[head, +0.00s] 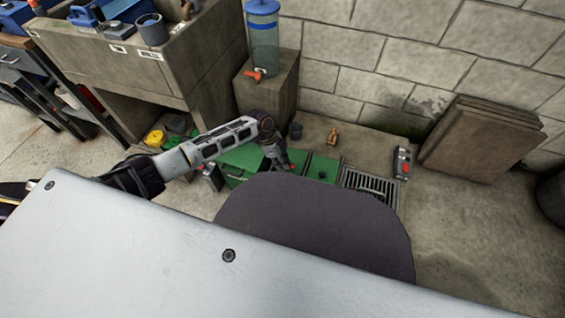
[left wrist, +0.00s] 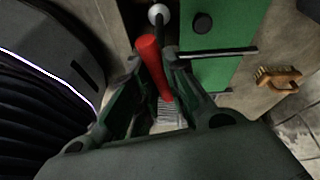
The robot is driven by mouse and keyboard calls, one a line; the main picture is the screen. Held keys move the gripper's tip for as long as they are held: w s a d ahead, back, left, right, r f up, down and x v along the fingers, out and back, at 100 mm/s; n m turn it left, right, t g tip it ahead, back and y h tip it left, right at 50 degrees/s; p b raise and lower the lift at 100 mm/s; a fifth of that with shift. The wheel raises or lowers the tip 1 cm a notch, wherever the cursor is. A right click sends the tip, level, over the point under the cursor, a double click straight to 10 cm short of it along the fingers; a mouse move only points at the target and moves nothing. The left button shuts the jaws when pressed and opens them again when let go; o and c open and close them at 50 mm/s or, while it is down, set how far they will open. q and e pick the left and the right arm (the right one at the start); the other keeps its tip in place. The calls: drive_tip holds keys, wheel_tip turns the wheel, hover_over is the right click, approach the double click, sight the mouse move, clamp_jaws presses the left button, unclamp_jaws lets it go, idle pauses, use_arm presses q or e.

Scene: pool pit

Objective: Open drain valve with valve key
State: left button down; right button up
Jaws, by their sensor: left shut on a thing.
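My left gripper (head: 278,162) is over the green covers (head: 240,158) in the floor, left of the drain grate (head: 368,184). In the left wrist view its fingers (left wrist: 153,58) are shut on a red handle (left wrist: 150,56), which appears to belong to the valve key. A thin black bar (left wrist: 225,51) reaches right from near the fingertips; I cannot tell whether it joins the handle. Past the fingertips, a white ball (left wrist: 157,13) shows over a dark gap beside a green cover (left wrist: 228,68) with a black knob (left wrist: 202,22). I cannot make out the valve. My right gripper is not in view.
A wooden brush (head: 333,136) lies behind the covers. A dark device with red parts (head: 402,163) stands right of the grate. A water dispenser (head: 262,38) tops a concrete block (head: 266,92). Brown boards (head: 480,138) lean on the wall. My body hides the near floor.

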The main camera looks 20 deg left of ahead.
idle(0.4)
use_arm(q)
drive_tip(key=shift+p, duration=0.3)
idle(0.6)
idle(0.4)
drive_tip(key=shift+f, duration=0.2)
idle(0.4)
drive_tip(key=shift+f, duration=0.45)
idle(0.8)
